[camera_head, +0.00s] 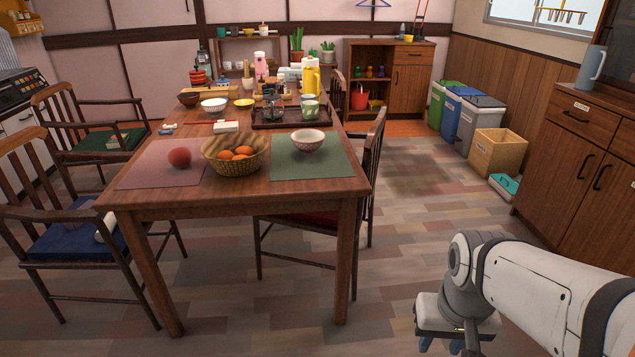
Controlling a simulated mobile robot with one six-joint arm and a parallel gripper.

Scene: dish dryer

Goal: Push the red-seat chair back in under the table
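The red-seat chair (374,160) stands at the right side of the wooden dining table (240,203). Its slatted dark wood back is upright, a little out from the table's right edge. Its red seat (312,217) shows partly below the tabletop, and the rest is hidden by the table and its leg. My gripper (441,346) is at the bottom, right of and nearer than the chair, apart from it. Its fingers are cut off by the frame's lower edge, so I cannot tell whether they are open. Nothing is seen held.
Another chair (339,86) stands farther along the same side. Chairs with blue (75,236) and green (104,141) seats stand on the left. Bins (480,118), a wooden box (498,152) and a cabinet (575,160) line the right. The floor between is clear.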

